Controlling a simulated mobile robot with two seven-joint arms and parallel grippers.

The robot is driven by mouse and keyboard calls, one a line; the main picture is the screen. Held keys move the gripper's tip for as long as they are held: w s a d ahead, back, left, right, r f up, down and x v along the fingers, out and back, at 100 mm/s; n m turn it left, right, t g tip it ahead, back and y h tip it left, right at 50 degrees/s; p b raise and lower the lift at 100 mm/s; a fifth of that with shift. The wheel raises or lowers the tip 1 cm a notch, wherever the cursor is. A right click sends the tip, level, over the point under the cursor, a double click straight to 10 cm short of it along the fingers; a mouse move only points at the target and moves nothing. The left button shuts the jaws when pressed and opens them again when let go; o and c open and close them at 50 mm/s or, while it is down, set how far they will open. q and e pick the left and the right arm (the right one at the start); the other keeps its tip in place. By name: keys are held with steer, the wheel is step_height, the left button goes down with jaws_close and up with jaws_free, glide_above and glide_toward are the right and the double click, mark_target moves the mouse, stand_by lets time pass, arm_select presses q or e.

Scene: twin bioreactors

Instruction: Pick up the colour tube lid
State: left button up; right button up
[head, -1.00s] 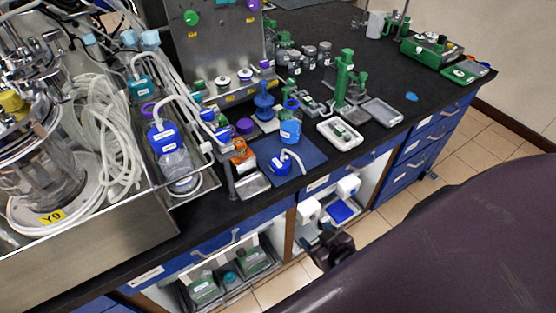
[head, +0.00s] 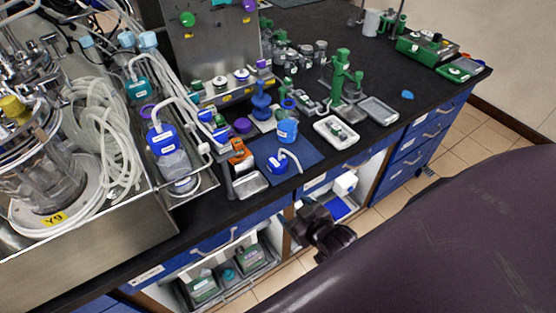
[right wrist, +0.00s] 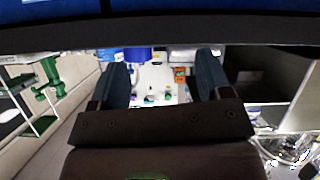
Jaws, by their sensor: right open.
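A blue lid with a curved white tube (head: 278,162) lies on the blue mat (head: 306,151) near the bench's front edge. A similar blue lid (head: 162,138) sits on a clear vessel in the metal tray at left. I cannot tell which of these is the colour tube lid. My right gripper (head: 322,226) is in front of the cabinet, below the bench's front edge and apart from the mat. In the right wrist view its two dark fingers (right wrist: 163,80) are spread with nothing between them. My left gripper is not in view.
A blue cup (head: 287,130) stands behind the lid on the mat. A metal dish (head: 250,185) is at left and a white tray (head: 337,132) at right. Green stands (head: 340,75) rise farther back. The open cabinet shelf holds a white-topped item (head: 345,183).

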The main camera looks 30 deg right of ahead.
mark_target(279, 163)
steer(key=w+a+r+n+h+p, duration=0.2)
steer(key=w+r+n, duration=0.45)
steer(key=n, duration=1.15)
steer(key=shift+w+d+f+n+h+b, duration=0.25)
steer(key=shift+w+d+f+n+h, duration=0.25)
steer(key=shift+w+d+f+n, duration=0.85)
steer(key=shift+w+d+f+n+h+b, duration=0.2)
steer(key=shift+w+d+n+h, duration=0.4)
steer(key=shift+w+n, duration=1.55)
steer(key=shift+w+d+f+n+h+b, duration=0.35)
steer(key=shift+w+d+f+n, duration=0.7)
steer(key=shift+n, duration=1.45)
steer(key=shift+s+d+r, duration=0.1)
steer(key=shift+r, duration=0.15)
steer(key=shift+c, duration=0.3)
steer(key=c, duration=0.6)
